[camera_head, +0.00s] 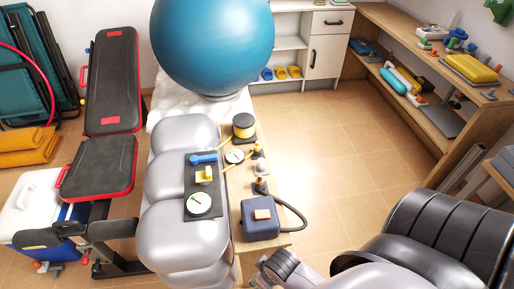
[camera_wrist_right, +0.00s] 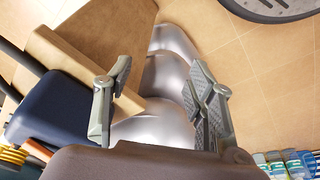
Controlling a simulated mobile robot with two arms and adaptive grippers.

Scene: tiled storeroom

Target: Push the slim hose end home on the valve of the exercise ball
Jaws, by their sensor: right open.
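The large blue exercise ball (camera_head: 212,45) rests at the back on a white lumpy support. I cannot make out its valve. A yellow-and-black reel (camera_head: 243,125) stands on the narrow wooden bench, with a thin yellow hose (camera_head: 228,168) near it. A small yellow fitting (camera_head: 257,150) stands beside the reel; I cannot tell which piece is the slim hose end. My right gripper (camera_head: 272,268) is low, at the bench's near end; its open, empty fingers show in the right wrist view (camera_wrist_right: 160,80). My left gripper is not in view.
A navy box (camera_head: 262,228) with a thick dark hose (camera_head: 298,213) sits on the bench (camera_head: 238,200). Silver inflated cushions (camera_head: 183,182) lie left of it, under a dark mat with gauge and fittings. Shelves (camera_head: 400,50) stand right. The tiled floor between is clear.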

